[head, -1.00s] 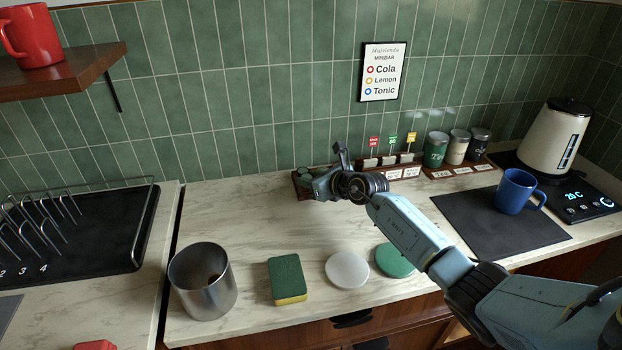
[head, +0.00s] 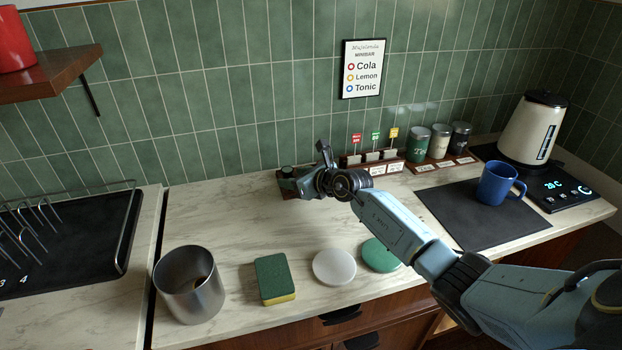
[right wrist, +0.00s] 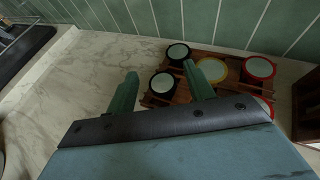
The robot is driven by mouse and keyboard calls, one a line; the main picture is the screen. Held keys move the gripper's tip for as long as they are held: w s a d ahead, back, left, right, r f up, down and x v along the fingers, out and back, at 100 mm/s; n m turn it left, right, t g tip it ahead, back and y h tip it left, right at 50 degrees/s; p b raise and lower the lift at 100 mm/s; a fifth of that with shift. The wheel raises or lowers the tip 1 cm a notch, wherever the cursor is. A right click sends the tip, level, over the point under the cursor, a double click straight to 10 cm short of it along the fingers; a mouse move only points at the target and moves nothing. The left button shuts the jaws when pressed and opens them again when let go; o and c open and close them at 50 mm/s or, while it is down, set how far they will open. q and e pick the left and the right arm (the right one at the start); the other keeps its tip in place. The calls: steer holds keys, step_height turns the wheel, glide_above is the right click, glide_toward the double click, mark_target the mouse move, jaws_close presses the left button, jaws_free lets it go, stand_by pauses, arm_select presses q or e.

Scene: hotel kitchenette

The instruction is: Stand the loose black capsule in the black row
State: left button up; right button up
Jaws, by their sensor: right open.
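The wooden capsule rack (right wrist: 229,58) shows in the right wrist view. Two black capsules with pale lids stand upright at its left side, one at the back (right wrist: 178,52) and one nearer (right wrist: 163,84). My right gripper (right wrist: 161,88) is open, with one finger on each side of the nearer black capsule; I cannot tell whether they touch it. A yellow capsule (right wrist: 212,69) and a red capsule (right wrist: 258,68) stand to the right. In the head view my right gripper (head: 297,184) is at the rack's left end and hides much of it. No black capsule shows lying loose. My left gripper is out of view.
Several canisters, including a green one (head: 418,143), stand right of the rack. A blue mug (head: 497,184) is on a dark mat (head: 455,222). A steel canister (head: 190,285), sponge (head: 273,277), white disc (head: 334,266) and green disc (head: 379,255) line the front. The counter's left middle is clear.

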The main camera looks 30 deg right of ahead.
steer(key=p+v, duration=0.2)
steer(key=v, duration=1)
steer(key=shift+r, duration=0.15)
stand_by(1.1)
